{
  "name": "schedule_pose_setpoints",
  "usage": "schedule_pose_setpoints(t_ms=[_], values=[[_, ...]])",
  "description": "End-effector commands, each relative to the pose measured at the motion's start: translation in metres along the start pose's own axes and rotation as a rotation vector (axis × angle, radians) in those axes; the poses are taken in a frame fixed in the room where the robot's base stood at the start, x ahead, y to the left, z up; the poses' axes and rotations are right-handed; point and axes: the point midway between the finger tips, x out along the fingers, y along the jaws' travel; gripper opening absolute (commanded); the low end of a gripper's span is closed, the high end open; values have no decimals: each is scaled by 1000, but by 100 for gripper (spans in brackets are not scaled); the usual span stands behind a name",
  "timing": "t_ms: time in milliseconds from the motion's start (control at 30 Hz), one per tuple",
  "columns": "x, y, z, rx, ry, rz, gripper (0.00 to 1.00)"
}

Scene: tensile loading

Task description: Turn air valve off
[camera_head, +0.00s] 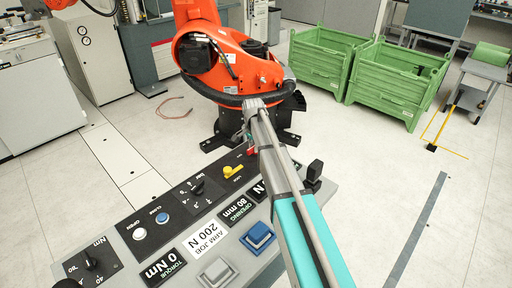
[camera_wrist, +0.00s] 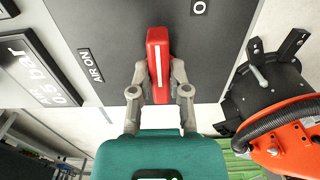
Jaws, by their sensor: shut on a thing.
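The air valve's red handle (camera_wrist: 158,50), with a white stripe along it, stands out from a dark panel (camera_wrist: 112,25) in the wrist view. The stripe runs roughly up and down in the picture. My gripper (camera_wrist: 158,74) has one grey finger on each side of the handle and is shut on it. An "AIR ON" label (camera_wrist: 91,66) is on the panel to the left. Another label (camera_wrist: 199,7), partly cut off, is at the upper right. In the head view my arm reaches across the console, and I cannot clearly make out the handle there.
A "0.5 bar" display (camera_wrist: 38,70) is left of the handle. An orange robot arm (camera_head: 215,65) stands behind the console (camera_head: 130,275), which carries knobs, buttons and displays. Green crates (camera_head: 398,85) are at the back right. The floor on the right is mostly clear.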

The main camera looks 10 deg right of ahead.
Motion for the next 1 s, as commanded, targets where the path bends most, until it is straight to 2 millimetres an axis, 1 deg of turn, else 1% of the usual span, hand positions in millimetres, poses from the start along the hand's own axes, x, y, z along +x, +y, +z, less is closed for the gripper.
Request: schedule_pose_setpoints(t_ms=[433, 467, 600, 633, 1000], values=[[0, -3, 1, 12, -1, -5, 0], [0, -3, 1, 12, -1, -5, 28], [0, -3, 1, 12, -1, -4, 54], [0, -3, 1, 12, -1, -4, 57], [0, -1, 1, 11, 0, -2, 57]])
